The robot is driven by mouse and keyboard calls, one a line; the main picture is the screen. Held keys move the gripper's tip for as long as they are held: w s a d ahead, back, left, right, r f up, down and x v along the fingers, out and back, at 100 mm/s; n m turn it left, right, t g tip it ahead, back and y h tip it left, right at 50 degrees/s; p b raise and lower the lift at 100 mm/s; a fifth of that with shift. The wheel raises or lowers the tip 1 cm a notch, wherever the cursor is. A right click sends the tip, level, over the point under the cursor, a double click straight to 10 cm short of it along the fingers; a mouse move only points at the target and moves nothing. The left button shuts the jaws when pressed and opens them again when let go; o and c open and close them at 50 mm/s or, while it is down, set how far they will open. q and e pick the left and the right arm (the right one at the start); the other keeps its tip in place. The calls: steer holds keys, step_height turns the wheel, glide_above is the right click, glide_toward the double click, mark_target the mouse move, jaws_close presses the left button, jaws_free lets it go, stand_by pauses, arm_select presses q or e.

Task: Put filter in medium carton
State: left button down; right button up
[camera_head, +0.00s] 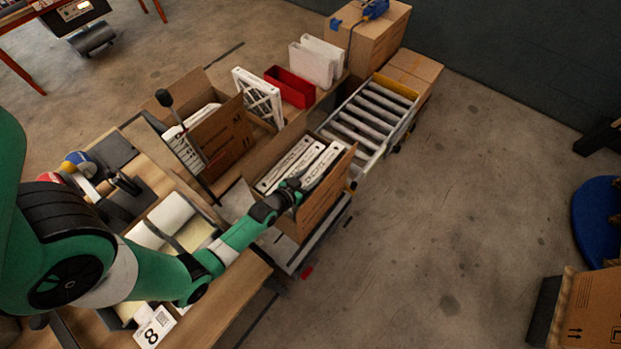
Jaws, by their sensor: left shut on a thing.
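An open brown carton (320,204) stands in the middle of the view, with several white filters (322,166) upright side by side in it. My left gripper (291,190) reaches in over the carton's near left side and is shut on a filter at the near end of the row. The fingertips and the held edge are small and partly hidden by the gripper. A second open carton (222,142) with white filters (182,140) stands behind and to the left. No size marking is readable, so I cannot tell which carton is the medium one. My right gripper is out of view.
A white lattice-faced filter (258,97) stands behind the cartons, beside a red bin (290,87) and white holders (312,64). A roller conveyor (368,113) lies at the back right. A wooden bench edge (240,296) runs under my left arm.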

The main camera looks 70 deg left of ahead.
arm_select(q)
steer(key=shift+f, duration=0.1)
steer(key=shift+f+b, duration=0.6)
steer(key=shift+c, duration=1.1)
jaws_free()
steer(key=shift+r+p, duration=0.25)
steer(key=shift+p, duration=0.05)
steer(key=s+r+p, duration=0.1)
steer(key=s+d+r+p, duration=0.1)
steer(key=shift+s+d+r, duration=0.2)
steer(key=shift+s+d, duration=0.05)
steer(key=shift+s, duration=0.05)
steer(key=v, duration=0.8)
steer(key=shift+s+d+f+p, duration=0.1)
steer(key=shift+s+d+p, duration=0.15)
steer(key=shift+s+p, duration=0.05)
